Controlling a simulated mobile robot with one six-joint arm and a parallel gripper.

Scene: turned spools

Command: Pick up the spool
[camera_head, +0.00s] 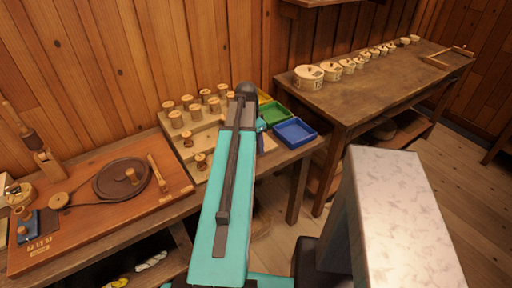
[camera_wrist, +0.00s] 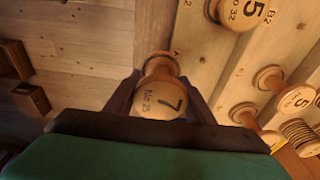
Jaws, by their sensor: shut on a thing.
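In the wrist view, a turned wooden spool (camera_wrist: 160,103) marked with a large 7 sits between the two dark fingers of my gripper (camera_wrist: 161,88). The fingers are shut on it from both sides, with its numbered end facing the camera. The spool is by the edge of a pale wooden board (camera_wrist: 172,60); I cannot tell whether it touches the board. In the head view my teal arm hides the gripper and this spool.
Other spools stand on the board, including one marked 5 (camera_wrist: 240,12) and another (camera_wrist: 290,100). In the head view, a green tray (camera_head: 273,113) and a blue tray (camera_head: 294,133) lie right of my arm. A winding device (camera_head: 122,180) is at left; round boxes (camera_head: 309,77) line the other table.

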